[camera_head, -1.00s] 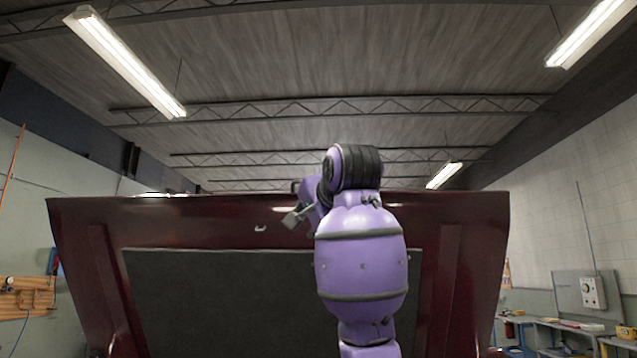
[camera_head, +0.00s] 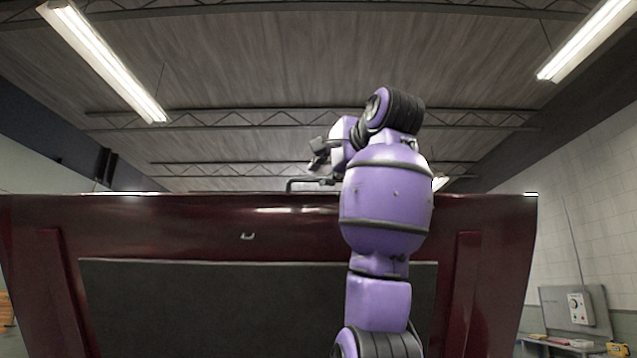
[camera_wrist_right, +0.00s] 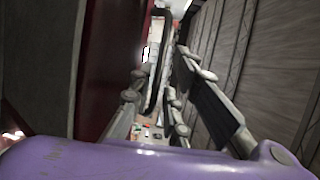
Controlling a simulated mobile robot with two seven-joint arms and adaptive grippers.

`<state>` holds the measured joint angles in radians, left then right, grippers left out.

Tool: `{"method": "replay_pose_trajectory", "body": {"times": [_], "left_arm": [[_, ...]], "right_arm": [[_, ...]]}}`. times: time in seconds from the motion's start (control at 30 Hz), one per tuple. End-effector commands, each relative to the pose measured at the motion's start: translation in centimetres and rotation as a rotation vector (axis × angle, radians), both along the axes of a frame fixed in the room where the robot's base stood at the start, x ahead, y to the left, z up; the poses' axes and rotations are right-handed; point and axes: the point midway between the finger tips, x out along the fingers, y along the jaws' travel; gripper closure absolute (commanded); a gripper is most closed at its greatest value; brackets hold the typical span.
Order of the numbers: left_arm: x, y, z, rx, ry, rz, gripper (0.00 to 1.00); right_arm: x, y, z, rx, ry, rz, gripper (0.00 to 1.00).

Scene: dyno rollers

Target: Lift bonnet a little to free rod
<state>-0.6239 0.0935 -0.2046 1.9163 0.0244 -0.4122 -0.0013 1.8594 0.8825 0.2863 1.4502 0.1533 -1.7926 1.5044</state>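The bonnet (camera_head: 140,228) is dark red and raised, with its underside and dark panel facing me. It fills the lower part of the head view and shows at the left of the right wrist view (camera_wrist_right: 100,60). My right gripper (camera_head: 320,160) is just above the bonnet's top edge, left of my purple arm. In the right wrist view its fingers (camera_wrist_right: 158,88) stand apart, with the bonnet beside them. A thin dark bar (camera_head: 298,181) shows at the top edge beside the gripper; I cannot tell what it is. No prop rod is recognisable. My left gripper is out of view.
A small light-coloured catch (camera_head: 247,237) sits on the bonnet's underside. Ceiling lamps (camera_head: 108,65) hang well above. A workbench (camera_head: 560,346) and a wall box (camera_head: 577,308) stand at the right.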

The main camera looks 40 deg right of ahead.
Motion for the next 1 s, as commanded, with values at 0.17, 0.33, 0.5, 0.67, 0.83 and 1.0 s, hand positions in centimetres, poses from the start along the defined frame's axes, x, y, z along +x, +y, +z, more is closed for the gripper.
{"method": "replay_pose_trajectory", "body": {"times": [0.17, 0.33, 0.5, 0.67, 0.83, 1.0], "left_arm": [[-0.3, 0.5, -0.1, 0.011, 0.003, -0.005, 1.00], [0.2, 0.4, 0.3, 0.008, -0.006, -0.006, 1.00], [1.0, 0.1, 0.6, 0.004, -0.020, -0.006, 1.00], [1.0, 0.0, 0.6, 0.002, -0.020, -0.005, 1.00], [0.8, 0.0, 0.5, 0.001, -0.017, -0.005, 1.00], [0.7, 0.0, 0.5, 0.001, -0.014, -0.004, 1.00]], "right_arm": [[2.7, -0.9, -0.1, 0.001, 0.003, 0.000, 0.84], [4.0, -1.3, -0.2, -0.001, 0.001, 0.000, 0.84], [4.3, -1.4, -0.1, -0.001, -0.001, 0.000, 0.84], [4.3, -1.3, -0.1, -0.001, 0.000, 0.000, 0.88], [4.3, -1.3, -0.1, -0.001, 0.000, 0.000, 1.00], [4.3, -1.3, -0.2, -0.002, 0.002, 0.000, 1.00]]}}
